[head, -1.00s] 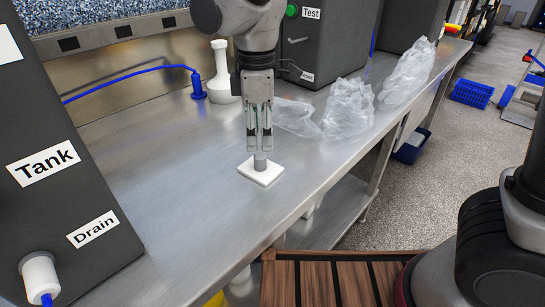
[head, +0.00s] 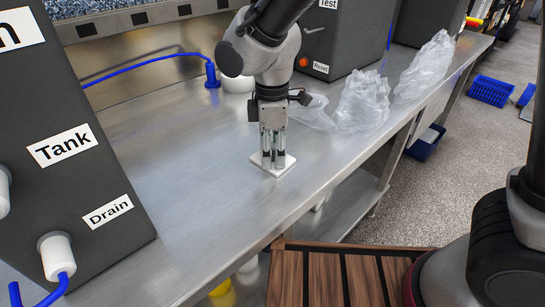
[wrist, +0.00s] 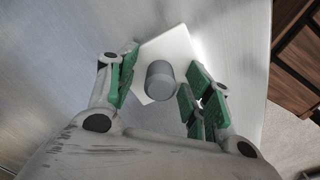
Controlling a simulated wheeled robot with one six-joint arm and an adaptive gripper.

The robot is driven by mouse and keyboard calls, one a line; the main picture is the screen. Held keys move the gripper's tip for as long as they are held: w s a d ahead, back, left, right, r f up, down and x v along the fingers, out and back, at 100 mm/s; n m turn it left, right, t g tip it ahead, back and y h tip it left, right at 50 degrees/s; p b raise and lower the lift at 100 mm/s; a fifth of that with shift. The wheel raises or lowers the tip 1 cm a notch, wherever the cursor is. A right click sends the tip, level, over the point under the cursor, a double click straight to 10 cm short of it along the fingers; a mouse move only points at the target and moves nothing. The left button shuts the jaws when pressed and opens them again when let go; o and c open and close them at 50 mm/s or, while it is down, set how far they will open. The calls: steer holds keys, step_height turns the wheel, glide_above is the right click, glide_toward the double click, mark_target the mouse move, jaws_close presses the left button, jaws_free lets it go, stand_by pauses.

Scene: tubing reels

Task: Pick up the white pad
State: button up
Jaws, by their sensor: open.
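The white pad (head: 285,168) is a flat square slab lying on the metal bench, with a grey round knob on top. In the wrist view the pad (wrist: 176,50) and its grey knob (wrist: 160,80) show between the fingers. My gripper (head: 272,161) points straight down over the pad, its fingertips close to the pad's top. In the wrist view my gripper (wrist: 160,82) is open, with green-lined fingers on either side of the knob. I cannot tell whether either finger touches it. In the head view the fingers hide the knob.
The metal bench (head: 190,190) is clear around the pad. A dark tank box (head: 75,150) stands at left. Clear plastic bags (head: 362,100) lie at right, behind my gripper. A white vessel (head: 237,84) and a blue tube (head: 140,70) are behind it.

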steer(key=c, duration=1.1)
